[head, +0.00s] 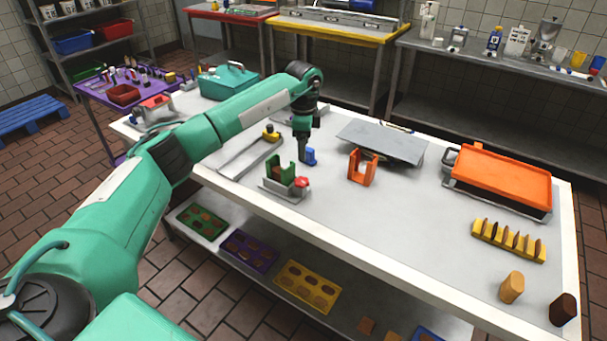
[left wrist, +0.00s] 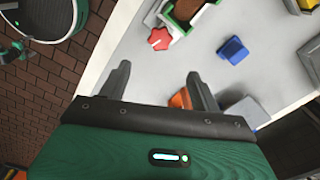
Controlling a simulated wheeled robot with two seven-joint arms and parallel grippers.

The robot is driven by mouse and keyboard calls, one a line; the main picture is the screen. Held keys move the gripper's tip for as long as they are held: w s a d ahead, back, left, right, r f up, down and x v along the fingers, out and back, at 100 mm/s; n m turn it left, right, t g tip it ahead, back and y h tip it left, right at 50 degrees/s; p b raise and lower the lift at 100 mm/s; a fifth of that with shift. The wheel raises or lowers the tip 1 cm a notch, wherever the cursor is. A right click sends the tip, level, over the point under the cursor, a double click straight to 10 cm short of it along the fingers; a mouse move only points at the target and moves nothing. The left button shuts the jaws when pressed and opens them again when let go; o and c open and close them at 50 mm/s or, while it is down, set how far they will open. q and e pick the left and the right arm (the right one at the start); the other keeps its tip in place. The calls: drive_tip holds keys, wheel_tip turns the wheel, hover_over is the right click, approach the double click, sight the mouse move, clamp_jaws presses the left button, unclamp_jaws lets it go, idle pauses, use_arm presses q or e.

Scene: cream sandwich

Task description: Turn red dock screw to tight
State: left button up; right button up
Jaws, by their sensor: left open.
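The red dock screw (head: 302,182) is a small lobed knob on the front right end of a grey dock base that carries a green U-shaped holder (head: 273,176). In the left wrist view the red screw (left wrist: 159,39) lies beyond my fingertips, apart from them, and the green holder (left wrist: 176,22) has something brown in it. My left gripper (head: 303,157) points down over the table, behind and above the dock. In the left wrist view its two fingers (left wrist: 160,82) are spread, with nothing between them. How tight the screw is cannot be told. My right gripper is not seen.
A blue block (head: 310,157) stands close by my left gripper. An orange U-shaped stand (head: 362,168) and a grey sloped plate (head: 381,143) are to the right. A grey rail with a yellow piece (head: 270,137) lies left. The table's front middle is clear.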

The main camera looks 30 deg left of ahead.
sight(304, 181)
use_arm(q)
wheel_tip(304, 181, down, 12)
drive_tip(key=p, duration=0.2)
drive_tip(key=shift+p, duration=0.4)
drive_tip(key=shift+r, duration=0.1)
drive_tip(key=c, duration=1)
